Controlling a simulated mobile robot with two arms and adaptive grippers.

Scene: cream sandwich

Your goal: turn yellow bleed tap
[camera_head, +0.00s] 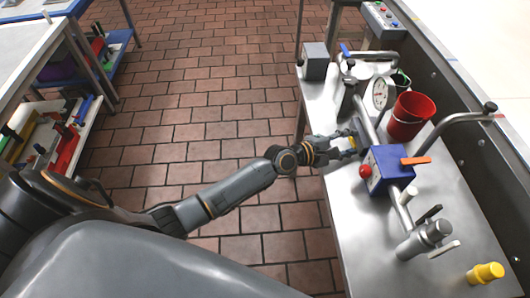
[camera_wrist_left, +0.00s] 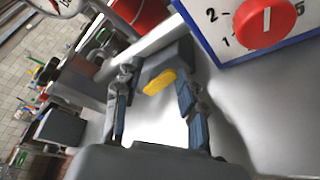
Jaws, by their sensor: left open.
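The yellow bleed tap (camera_wrist_left: 160,82) is a small yellow handle on a grey metal fitting, seen between my fingers in the left wrist view. In the head view only a bit of its yellow (camera_head: 352,141) shows by the fingertips. My left gripper (camera_head: 345,143) reaches over the near edge of the metal bench. Its two fingers (camera_wrist_left: 155,88) are spread, one on each side of the tap, with a visible gap around the yellow handle. My right gripper is in neither view.
A blue box (camera_head: 389,165) with a red knob (camera_head: 365,171) and orange lever stands right beside the gripper. A pipe with a round gauge (camera_head: 380,93) and a red bucket (camera_head: 410,115) are behind. A yellow part (camera_head: 485,272) sits at the bench's lower right.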

